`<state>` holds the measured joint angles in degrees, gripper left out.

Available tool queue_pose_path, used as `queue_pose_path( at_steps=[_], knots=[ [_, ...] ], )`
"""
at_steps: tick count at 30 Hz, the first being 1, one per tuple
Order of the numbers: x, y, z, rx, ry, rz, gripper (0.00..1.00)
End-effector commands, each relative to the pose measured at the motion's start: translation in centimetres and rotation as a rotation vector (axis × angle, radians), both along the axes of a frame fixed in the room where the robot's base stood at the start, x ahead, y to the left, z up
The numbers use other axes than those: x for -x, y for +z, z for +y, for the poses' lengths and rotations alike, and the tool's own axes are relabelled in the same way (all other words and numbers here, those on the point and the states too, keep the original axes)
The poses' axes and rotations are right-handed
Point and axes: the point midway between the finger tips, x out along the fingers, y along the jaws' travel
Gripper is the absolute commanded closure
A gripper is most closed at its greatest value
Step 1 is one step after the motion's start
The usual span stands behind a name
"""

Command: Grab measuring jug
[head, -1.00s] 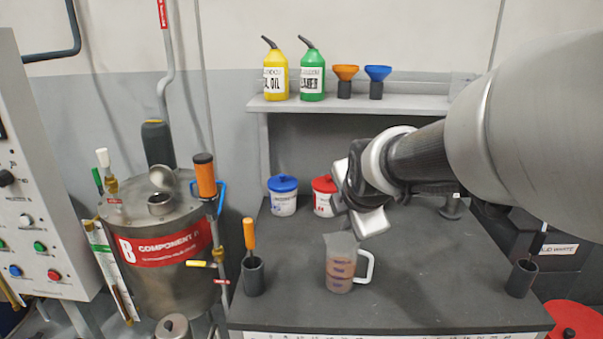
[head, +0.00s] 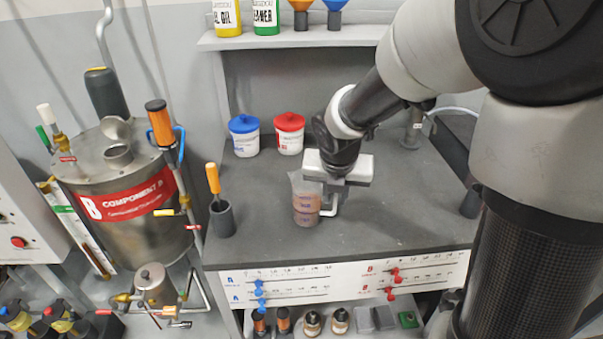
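The measuring jug (head: 306,207) is clear, with brownish contents and dark markings. It stands upright on the dark grey worktop (head: 400,225), its white handle (head: 333,206) on the right. My gripper (head: 335,183) is directly above and slightly behind the jug's right side, close to the rim and handle. Its pale grey body covers part of the rim. The fingertips are hidden or blend with the handle, so I cannot tell whether they touch the jug or how far apart they are.
A blue-lidded tub (head: 244,135) and a red-lidded tub (head: 289,133) stand behind the jug. A dark cup with an orange-handled tool (head: 221,216) is to the left. A shelf (head: 290,37) with bottles and funnels is above. The worktop right of the jug is clear.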

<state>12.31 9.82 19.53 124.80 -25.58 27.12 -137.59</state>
Motion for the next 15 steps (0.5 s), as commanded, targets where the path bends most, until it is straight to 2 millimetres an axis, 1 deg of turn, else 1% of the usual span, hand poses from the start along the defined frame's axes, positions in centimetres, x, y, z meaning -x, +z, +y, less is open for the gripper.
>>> queue_pose_path(
  at_steps=[1, 5, 7, 12, 15],
  knots=[
    [-0.2, -0.6, 0.0, -0.001, 0.000, 0.000, 0.82],
    [-0.5, -1.2, -0.1, -0.001, -0.001, 0.000, 0.82],
    [-0.7, -1.8, -0.2, 0.000, -0.001, 0.000, 0.82],
    [-1.6, -4.6, -0.4, -0.002, -0.001, 0.002, 0.82],
    [-2.2, -5.7, -0.5, -0.001, 0.000, 0.001, 0.82]
  ],
)
